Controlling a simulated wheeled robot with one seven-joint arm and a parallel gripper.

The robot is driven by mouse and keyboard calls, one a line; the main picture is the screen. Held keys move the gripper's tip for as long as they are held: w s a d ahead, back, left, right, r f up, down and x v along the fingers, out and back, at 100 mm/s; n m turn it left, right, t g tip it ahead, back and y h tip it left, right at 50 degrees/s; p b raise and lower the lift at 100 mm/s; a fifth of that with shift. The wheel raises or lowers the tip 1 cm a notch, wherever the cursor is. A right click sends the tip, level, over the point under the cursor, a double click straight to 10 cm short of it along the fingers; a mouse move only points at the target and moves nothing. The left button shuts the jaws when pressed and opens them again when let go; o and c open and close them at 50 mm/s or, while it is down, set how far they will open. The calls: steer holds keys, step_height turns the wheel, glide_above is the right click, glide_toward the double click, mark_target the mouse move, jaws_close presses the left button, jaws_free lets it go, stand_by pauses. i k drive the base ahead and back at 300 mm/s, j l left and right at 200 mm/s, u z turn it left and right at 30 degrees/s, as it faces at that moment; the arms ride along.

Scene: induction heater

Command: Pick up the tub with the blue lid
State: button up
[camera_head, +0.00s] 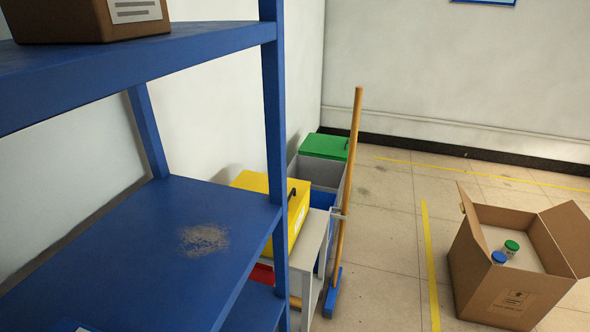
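A small tub with a blue lid (499,258) is inside an open cardboard box (492,292) on the floor at the lower right. Only its lid and a little of its side show above the box's front wall. A similar tub with a green lid (511,247) is just behind it, to the right. My gripper is not in view.
A blue shelf unit (120,255) fills the left side, with a brown box (85,20) on its upper shelf. Floor between broom and cardboard box is clear.

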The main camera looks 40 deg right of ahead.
mark_target(498, 257)
steer(key=z, duration=2.15)
steer(key=i+l+z, duration=0.75)
steer(key=i, duration=0.2)
steer(key=i+l+z, duration=0.15)
steer(key=i+z, duration=0.25)
steer(key=i, duration=0.15)
steer(key=i+z, duration=0.4)
steer(key=i, duration=0.15)
steer(key=i+u, duration=0.2)
steer(key=i, duration=0.15)
steer(key=i+l+u, duration=0.2)
steer(key=i+u, duration=0.15)
steer(key=u, duration=0.25)
steer(key=i+l+u, duration=0.1)
steer(key=u, duration=0.3)
steer(key=i+l+u, duration=0.15)
steer(key=u, duration=0.2)
steer(key=i+l+u, duration=0.15)
steer(key=u, duration=0.25)
steer(key=i+l+u, duration=0.15)
steer(key=u, duration=0.25)
steer(key=i+l+u, duration=0.2)
steer(key=u, duration=0.2)
steer(key=i+l+u, duration=0.1)
steer(key=l+u, duration=0.2)
steer(key=u, duration=0.15)
steer(key=i+l+u, duration=0.1)
steer(key=l+u, duration=0.3)
steer(key=j, duration=0.1)
